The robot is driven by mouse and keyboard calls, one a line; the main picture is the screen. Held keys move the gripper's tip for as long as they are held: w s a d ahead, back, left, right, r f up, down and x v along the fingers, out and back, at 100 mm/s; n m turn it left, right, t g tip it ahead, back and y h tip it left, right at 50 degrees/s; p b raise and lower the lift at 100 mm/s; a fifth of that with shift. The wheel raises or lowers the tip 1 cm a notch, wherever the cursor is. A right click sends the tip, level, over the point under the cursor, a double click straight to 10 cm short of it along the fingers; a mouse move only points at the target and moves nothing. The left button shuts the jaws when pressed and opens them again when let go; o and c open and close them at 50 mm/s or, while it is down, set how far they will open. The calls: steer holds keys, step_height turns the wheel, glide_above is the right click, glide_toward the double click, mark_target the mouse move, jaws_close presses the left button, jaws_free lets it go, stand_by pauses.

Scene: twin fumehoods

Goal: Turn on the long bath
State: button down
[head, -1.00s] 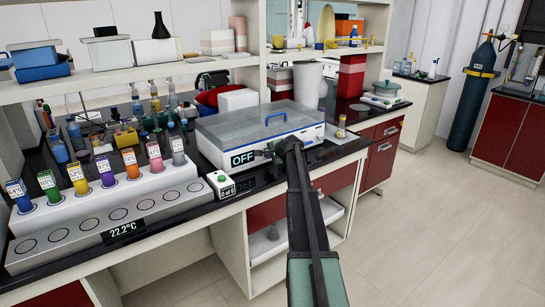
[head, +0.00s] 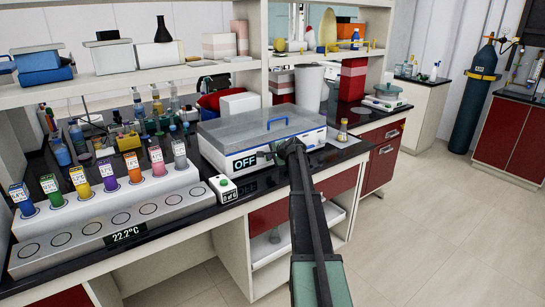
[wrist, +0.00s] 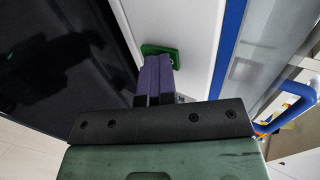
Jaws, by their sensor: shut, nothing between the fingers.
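The long bath (head: 222,148) is a white box with a clear grey lid and a blue handle (head: 277,123). It stands on the black bench, and its front display (head: 244,162) reads OFF. In the wrist view a green switch (wrist: 161,50) sits on the bath's pale front panel (wrist: 190,35). My gripper (head: 265,153) is at the bath's front, right of the display. In the wrist view its purple fingers (wrist: 154,76) are together and empty, with their tips at the green switch. I cannot tell whether they touch it.
A small white box with a green button (head: 223,187) stands left of the bath's front. A long block with a row of coloured bottles (head: 107,179) and a 22.2°C display is further left. A small vial (head: 342,131) stands right of the bath. Shelves are above and behind.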

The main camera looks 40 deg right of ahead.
steer(key=shift+s+a, duration=0.1)
steer(key=shift+s, duration=0.25)
steer(key=s, duration=0.2)
steer(key=shift+s+r+p, duration=0.3)
steer(key=shift+s, duration=0.1)
steer(key=p+v, duration=0.5)
steer(key=v, duration=0.5)
steer(key=shift+p, duration=0.35)
steer(key=shift+s+r, duration=0.1)
steer(key=shift+s, duration=0.05)
